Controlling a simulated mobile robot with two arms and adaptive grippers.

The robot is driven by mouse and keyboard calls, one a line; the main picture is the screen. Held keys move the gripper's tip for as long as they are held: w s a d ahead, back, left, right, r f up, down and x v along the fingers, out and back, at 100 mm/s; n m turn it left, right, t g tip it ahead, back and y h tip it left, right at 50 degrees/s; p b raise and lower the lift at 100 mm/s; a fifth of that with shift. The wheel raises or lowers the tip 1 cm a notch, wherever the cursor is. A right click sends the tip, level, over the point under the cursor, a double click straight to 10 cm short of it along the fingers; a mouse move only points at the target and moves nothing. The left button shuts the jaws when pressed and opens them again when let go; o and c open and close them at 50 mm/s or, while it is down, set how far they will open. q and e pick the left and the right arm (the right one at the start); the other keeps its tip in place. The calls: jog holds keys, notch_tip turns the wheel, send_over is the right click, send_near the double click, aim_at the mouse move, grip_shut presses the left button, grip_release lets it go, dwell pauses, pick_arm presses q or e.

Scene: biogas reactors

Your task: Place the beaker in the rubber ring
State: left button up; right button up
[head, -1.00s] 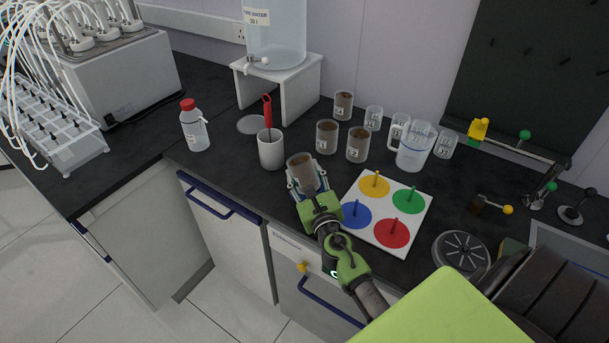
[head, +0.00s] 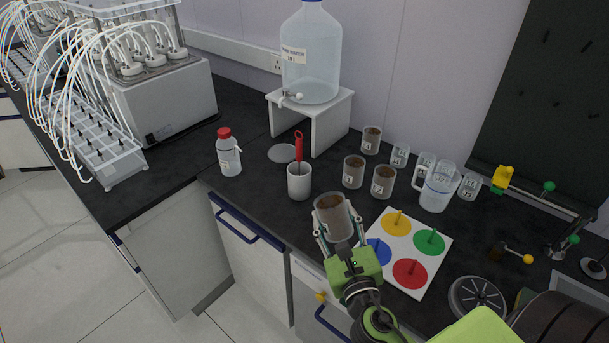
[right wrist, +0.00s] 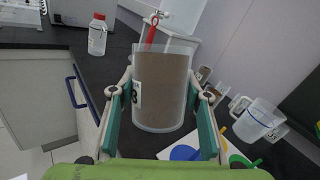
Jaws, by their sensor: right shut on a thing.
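A clear beaker (head: 333,220) with brown contents is held upright in my right gripper (head: 335,238). The right wrist view shows this beaker (right wrist: 160,88) between the two fingers, with a number label on its left side. The gripper is shut on it, above the front edge of the dark bench, left of the coloured-disc board. A flat grey disc (head: 282,153) lies on the bench by the water stand; I cannot tell whether it is the rubber ring. My left gripper is not in view.
Several beakers (head: 384,182) and a jug (head: 437,188) stand at the back right. A red-capped bottle (head: 229,155) is left. The white peg board (head: 437,257) is right.

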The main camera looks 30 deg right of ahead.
pick_arm(q)
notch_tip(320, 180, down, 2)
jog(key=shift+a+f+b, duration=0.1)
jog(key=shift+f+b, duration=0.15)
jog(key=shift+b, duration=0.85)
pick_arm(e)
jog(key=s+a+r+n+y, duration=0.1)
jog(key=s+a+n+y, duration=0.2)
jog(key=s+a, duration=0.7)
jog(key=shift+s+a+r+t+y, duration=0.15)
jog(key=shift+a+t+y, duration=0.25)
jog(key=shift+a+y, duration=0.5)
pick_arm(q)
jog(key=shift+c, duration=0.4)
pick_arm(e)
jog(key=shift+d, duration=0.2)
